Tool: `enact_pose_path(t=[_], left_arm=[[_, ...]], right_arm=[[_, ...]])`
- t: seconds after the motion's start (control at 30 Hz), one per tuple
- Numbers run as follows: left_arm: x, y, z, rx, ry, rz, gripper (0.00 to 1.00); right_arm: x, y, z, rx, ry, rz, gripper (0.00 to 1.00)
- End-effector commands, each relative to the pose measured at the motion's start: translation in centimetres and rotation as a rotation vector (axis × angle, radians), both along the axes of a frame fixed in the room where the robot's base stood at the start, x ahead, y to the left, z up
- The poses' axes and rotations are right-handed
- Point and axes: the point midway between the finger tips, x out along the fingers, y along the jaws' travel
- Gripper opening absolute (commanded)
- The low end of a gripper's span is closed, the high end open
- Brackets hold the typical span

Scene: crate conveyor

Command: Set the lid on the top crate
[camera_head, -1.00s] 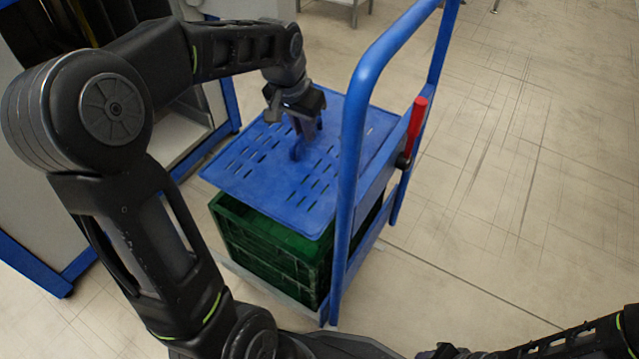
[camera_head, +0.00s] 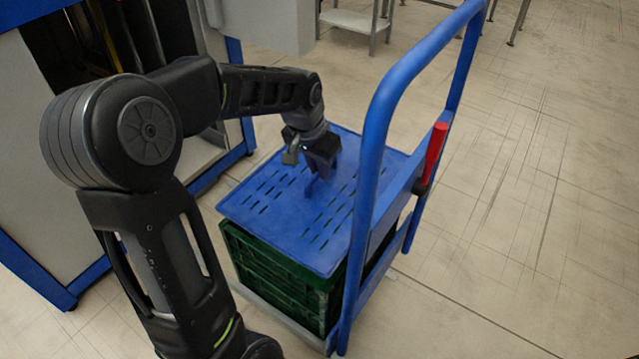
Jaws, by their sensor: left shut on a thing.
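The blue slotted lid (camera_head: 290,215) is over the green top crate (camera_head: 270,260), covering its opening. A thin dark gap may show under the lid's front edge; I cannot tell whether it rests fully on the rim. My left gripper (camera_head: 316,168) is shut on the lid's upright handle near the middle of the lid. The crates are stacked on a trolley (camera_head: 270,301), and their far sides are hidden by the lid. My right gripper is out of view.
The trolley's blue push frame (camera_head: 364,190) stands close to the right of the crates, with a red lever (camera_head: 435,150) on it. A grey cabinet with blue edges (camera_head: 70,265) is at left. A metal table (camera_head: 355,20) stands behind. Floor at right is clear.

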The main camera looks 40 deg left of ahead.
Motion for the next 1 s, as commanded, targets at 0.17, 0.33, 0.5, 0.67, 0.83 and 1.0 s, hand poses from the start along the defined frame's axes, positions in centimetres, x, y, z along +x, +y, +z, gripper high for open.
enact_pose_path(t=[0.17,0.33,0.5,0.67,0.83,1.0], left_arm=[[0.0,0.0,-2.6,0.000,0.002,0.001,0.00],[0.0,0.0,-4.9,-0.001,0.001,0.001,0.00],[0.0,0.0,-4.9,0.000,-0.001,0.001,0.00],[0.0,0.0,-4.9,0.000,-0.001,0.001,0.00],[0.0,0.0,-5.2,0.000,0.001,0.000,0.18],[0.0,0.0,-5.2,0.000,0.001,0.000,0.32]], right_arm=[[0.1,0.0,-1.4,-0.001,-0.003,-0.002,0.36],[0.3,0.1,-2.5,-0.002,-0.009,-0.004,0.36],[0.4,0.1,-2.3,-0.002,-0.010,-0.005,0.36],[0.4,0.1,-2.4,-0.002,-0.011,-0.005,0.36],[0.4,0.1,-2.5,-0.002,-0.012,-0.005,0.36],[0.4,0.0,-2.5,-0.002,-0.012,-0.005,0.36]])
